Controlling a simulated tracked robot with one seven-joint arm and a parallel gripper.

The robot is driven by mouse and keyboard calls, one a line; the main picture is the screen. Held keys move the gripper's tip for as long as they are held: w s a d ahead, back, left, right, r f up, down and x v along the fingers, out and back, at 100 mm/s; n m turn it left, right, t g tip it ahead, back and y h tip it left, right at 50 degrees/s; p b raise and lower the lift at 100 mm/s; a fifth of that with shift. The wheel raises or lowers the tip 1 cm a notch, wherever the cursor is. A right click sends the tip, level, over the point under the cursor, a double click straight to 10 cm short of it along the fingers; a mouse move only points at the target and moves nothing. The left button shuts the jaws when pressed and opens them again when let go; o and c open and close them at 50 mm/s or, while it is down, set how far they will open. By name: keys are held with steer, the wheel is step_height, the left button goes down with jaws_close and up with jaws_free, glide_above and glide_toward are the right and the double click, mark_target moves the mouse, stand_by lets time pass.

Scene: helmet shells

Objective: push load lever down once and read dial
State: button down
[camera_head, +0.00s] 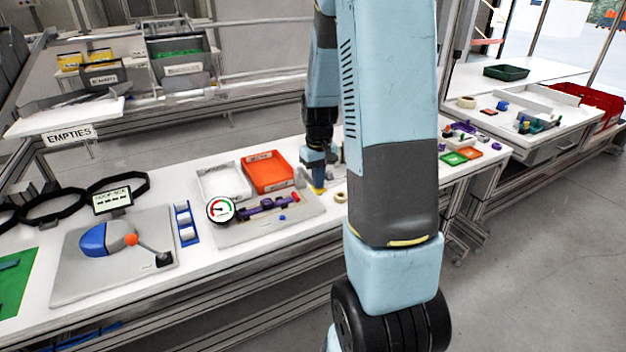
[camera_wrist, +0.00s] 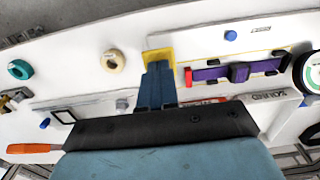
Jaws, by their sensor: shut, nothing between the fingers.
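My gripper (camera_head: 318,182) is shut and empty, pointing down at the right end of the grey strap-test plate (camera_head: 240,232). In the wrist view its blue fingers (camera_wrist: 157,75) overlap a yellow piece (camera_wrist: 150,54); that piece also shows just below the fingertips (camera_head: 319,190). I cannot tell whether they touch, or whether the yellow piece is the load lever. A purple strap (camera_head: 262,205) lies on the plate, with a red part near its gripper-side end. The round dial (camera_head: 220,209) faces the head camera with red and green bands; its needle is too small to read. The wrist view cuts off the dial (camera_wrist: 311,72).
An orange bin (camera_head: 269,173) and a white tray (camera_head: 224,181) stand behind the plate. A cream tape roll (camera_head: 341,197) lies right of my gripper. At left, a blue-and-grey shell (camera_head: 108,238) sits beside an arm with an orange ball (camera_head: 131,240).

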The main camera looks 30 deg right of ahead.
steer(key=shift+f, duration=1.55)
steer(key=shift+r, duration=0.1)
step_height(320, 180, up, 10)
stand_by(2.4)
stand_by(0.4)
steer(key=s+a+r+t, duration=0.2)
steer(key=s+a+r, duration=0.4)
steer(key=s+r, duration=0.2)
steer(key=s+a+r+t, duration=0.3)
steer(key=s+a+r, duration=0.4)
steer(key=s, duration=0.6)
steer(key=shift+a+r+t, duration=0.15)
steer(key=shift+r+t, duration=0.15)
steer(key=shift+r, duration=1)
